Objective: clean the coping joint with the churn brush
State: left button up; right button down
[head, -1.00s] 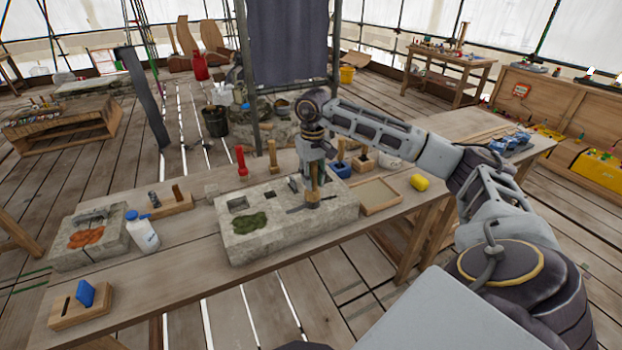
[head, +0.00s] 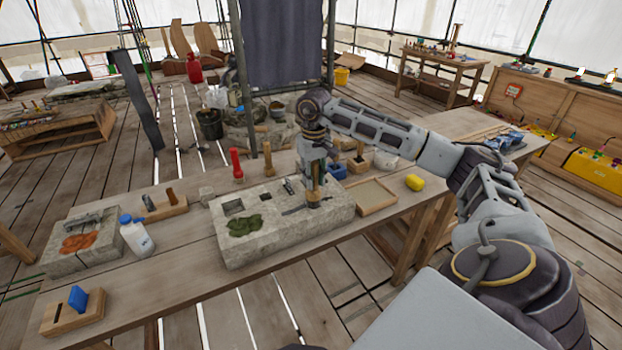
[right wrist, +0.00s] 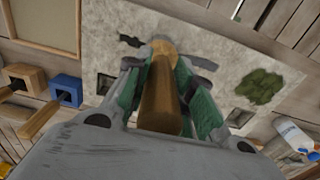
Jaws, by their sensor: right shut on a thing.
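My right gripper (head: 314,178) points down over the pale stone coping block (head: 285,245) on the bench. It is shut on the wooden handle of a brush (head: 313,197), which stands about upright at the block's right part. In the right wrist view, the green finger pads (right wrist: 160,95) flank the brown handle (right wrist: 158,98). The brush's lower end is at the stone surface, by a dark joint line (head: 294,211). Its bristles are mostly hidden, so contact cannot be told. Green moss (head: 245,226) lies on the block's left part. My left gripper is not in view.
A white bottle (head: 137,238) and a smaller stone (head: 70,260) with orange matter are left.

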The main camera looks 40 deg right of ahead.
jog(key=shift+d, duration=0.3)
jog(key=shift+s+d, duration=0.15)
jog(key=shift+d, duration=0.1)
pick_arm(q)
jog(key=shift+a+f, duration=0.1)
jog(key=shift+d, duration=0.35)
pick_arm(e)
jog(key=shift+d, duration=0.15)
pick_arm(q)
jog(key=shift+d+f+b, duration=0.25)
jog(key=shift+b, duration=0.1)
pick_arm(e)
jog(key=shift+s+d, duration=0.2)
jog(key=shift+d, duration=0.5)
jog(key=shift+s+d, duration=0.15)
jog(key=shift+d, duration=0.55)
jog(key=shift+r, duration=0.1)
jog(key=shift+d, duration=0.1)
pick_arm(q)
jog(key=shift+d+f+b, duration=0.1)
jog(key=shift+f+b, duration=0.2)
pick_arm(e)
jog(key=shift+s+d, duration=0.25)
jog(key=shift+d, duration=0.85)
jog(key=shift+s+d, duration=0.1)
jog(key=shift+d, duration=0.1)
